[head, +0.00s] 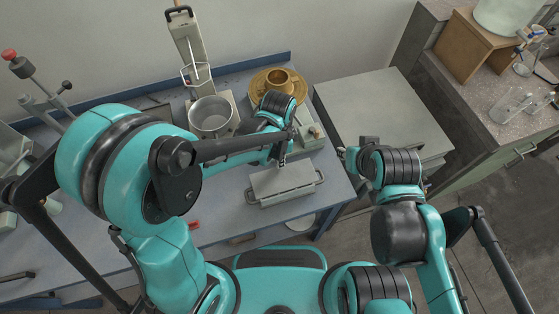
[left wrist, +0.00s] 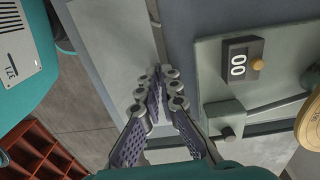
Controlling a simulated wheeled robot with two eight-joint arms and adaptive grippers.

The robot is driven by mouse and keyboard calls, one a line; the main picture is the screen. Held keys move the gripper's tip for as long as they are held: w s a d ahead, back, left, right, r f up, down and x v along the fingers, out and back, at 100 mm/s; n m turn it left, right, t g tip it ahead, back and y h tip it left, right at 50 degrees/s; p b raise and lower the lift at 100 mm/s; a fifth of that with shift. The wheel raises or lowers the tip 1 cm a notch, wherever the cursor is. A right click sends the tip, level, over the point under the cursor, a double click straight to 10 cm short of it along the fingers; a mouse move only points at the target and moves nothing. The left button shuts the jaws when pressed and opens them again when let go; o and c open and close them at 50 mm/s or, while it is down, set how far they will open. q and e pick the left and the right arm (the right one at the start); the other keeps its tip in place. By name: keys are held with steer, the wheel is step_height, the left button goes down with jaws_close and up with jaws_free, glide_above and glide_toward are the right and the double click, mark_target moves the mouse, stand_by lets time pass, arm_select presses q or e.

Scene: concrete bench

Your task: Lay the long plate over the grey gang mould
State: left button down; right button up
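The long plate (head: 280,178) is pale grey and lies flat over the grey gang mould (head: 284,197), near the front right of the blue bench. The mould's handles stick out at both ends. I cannot tell whether plate and mould touch all along. My left gripper (head: 282,161) is at the plate's back edge. In the left wrist view, its fingers (left wrist: 165,82) are close together on the edge of the pale plate (left wrist: 112,45).
A device with a counter (left wrist: 240,62) and a brass disc (head: 262,88) stands behind the plate. A grey cabinet top (head: 375,105) lies right of the bench, mostly clear. A wooden stand (head: 470,45) is farther right.

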arm_select(q)
steer(key=shift+r, duration=0.1)
steer(key=shift+f+b, duration=0.5)
steer(key=shift+f, duration=0.05)
steer(key=c, duration=1.7)
jaws_free()
steer(key=shift+r, duration=0.1)
steer(key=shift+r+p, duration=0.25)
steer(key=shift+p, duration=0.05)
step_height(320, 180, up, 12)
steer(key=p, duration=0.4)
steer(key=s+a+r+n+t, duration=0.1)
steer(key=a+r+n+t, duration=0.1)
steer(key=a+n, duration=0.2)
steer(key=s+a+r+n+t, duration=0.2)
steer(key=a+n, duration=0.3)
steer(key=a, duration=0.3)
steer(key=s+a+r+n+t, duration=0.2)
steer(key=a+n+t, duration=0.1)
steer(key=a+n, duration=0.2)
steer(key=shift+s+a+r+t, duration=0.15)
steer(key=shift+a+r+t, duration=0.15)
steer(key=shift+a, duration=0.15)
